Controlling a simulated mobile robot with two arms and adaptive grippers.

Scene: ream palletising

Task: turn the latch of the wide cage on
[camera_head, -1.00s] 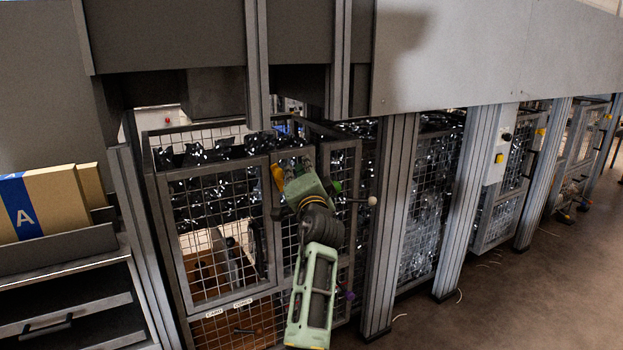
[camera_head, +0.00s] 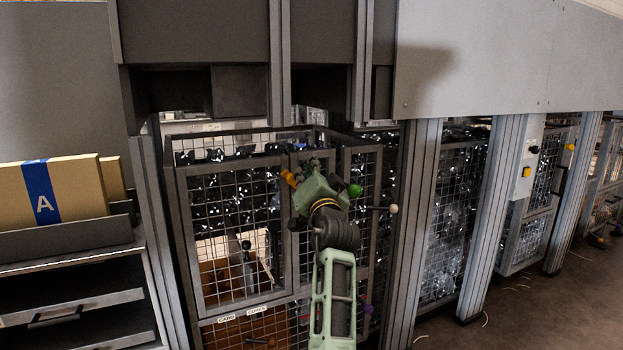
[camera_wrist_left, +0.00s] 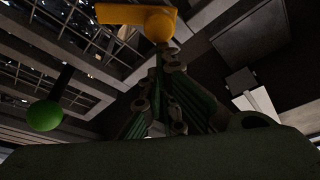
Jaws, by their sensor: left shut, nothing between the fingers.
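The wide mesh cage (camera_head: 180,235) stands ahead, with its framed door facing me. A yellow latch handle (camera_head: 289,178) with a rounded knob sits at the upper right of the door. My left gripper (camera_head: 311,167) is at the latch, just right of the yellow part. In the left wrist view the closed fingers (camera_wrist_left: 160,62) point at the yellow knob (camera_wrist_left: 159,25), at or very close to it; I cannot tell whether they touch. The gripper hides part of the door edge behind it. My right gripper is not in view.
A green knob (camera_head: 355,190) is close to the right of my left gripper; it also shows in the wrist view (camera_wrist_left: 43,115). A white ball knob (camera_head: 393,208) sticks out further right. Metal posts (camera_head: 412,230) flank the cage. A box (camera_head: 75,190) stands at left.

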